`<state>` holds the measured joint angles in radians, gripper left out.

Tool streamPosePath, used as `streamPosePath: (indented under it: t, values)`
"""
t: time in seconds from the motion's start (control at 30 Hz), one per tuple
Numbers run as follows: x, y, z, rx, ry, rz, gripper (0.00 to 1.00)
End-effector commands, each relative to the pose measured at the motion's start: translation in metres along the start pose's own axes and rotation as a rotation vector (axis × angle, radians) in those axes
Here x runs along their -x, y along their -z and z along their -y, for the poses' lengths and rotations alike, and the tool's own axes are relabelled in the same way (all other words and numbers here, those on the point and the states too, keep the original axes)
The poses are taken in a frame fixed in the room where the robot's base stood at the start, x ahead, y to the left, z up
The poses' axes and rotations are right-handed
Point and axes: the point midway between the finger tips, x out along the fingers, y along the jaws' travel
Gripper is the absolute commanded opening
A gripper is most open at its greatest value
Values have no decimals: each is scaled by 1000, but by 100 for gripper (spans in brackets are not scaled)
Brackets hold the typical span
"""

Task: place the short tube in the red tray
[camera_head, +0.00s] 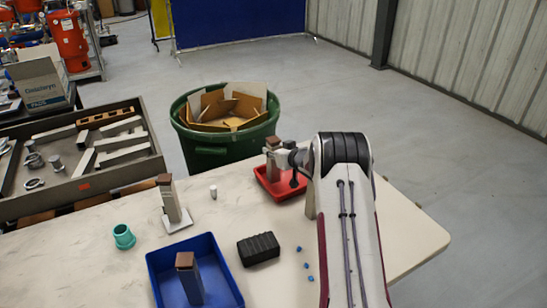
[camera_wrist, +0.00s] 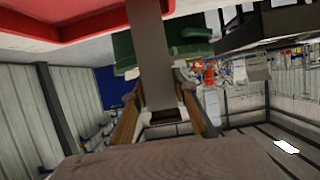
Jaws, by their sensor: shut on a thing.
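A grey square tube with a brown top (camera_head: 272,168) stands upright within the outline of the red tray (camera_head: 267,187). My gripper (camera_head: 281,157) is shut on this tube near its top, coming from the right. I cannot tell whether its lower end touches the tray floor. In the wrist view the grey tube (camera_wrist: 152,50) runs between the two fingers (camera_wrist: 158,100), with the red tray (camera_wrist: 60,22) at the upper left. My arm hides the tray's right part.
A similar tube (camera_head: 170,203) stands on a pale plate, and another (camera_head: 189,283) stands in the blue tray (camera_head: 223,274). A black block (camera_head: 258,248), a teal cup (camera_head: 123,236), a small white cylinder (camera_head: 213,191) and blue bits (camera_head: 308,265) lie nearby. A green bin (camera_head: 215,148) stands behind.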

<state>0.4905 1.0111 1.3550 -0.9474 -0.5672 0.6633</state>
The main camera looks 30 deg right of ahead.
Motion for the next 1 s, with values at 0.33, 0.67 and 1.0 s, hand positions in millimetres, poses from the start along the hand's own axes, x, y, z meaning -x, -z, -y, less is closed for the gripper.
streamPosePath:
  t: [0.33,0.67,1.0]
  values:
    - [-11,-25,0,0,-1,-2,0]
    - [-11,-26,0,1,-1,-3,0]
    - [-12,-29,0,0,-1,0,44]
